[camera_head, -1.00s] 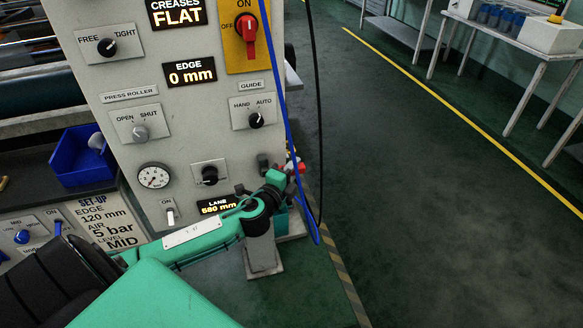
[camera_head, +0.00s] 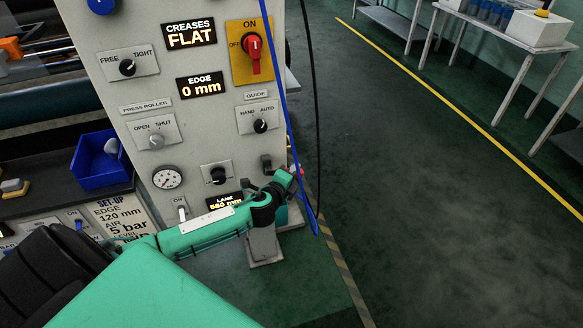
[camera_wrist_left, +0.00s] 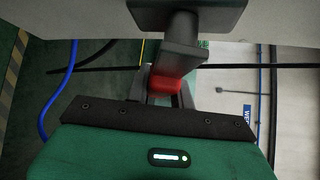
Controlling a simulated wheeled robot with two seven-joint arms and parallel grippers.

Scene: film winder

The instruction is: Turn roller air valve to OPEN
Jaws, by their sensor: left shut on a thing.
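The machine's upright panel (camera_head: 215,130) fills the left half of the head view. My left gripper (camera_wrist_left: 165,90) is at the panel's lower right edge. In the head view my arm and wrist hide most of it. In the wrist view its jaws are shut on a red piece, which I take to be the roller air valve handle (camera_wrist_left: 165,82). A dark grey block and stem (camera_wrist_left: 180,35) stand just beyond the red piece and partly cover it. The valve's OPEN marking is not visible. My right gripper is not in view.
A blue hose (camera_head: 300,150) and a black hose (camera_head: 318,110) hang beside the panel's right edge, close to my left wrist. A blue bin (camera_head: 100,170) stands at left.

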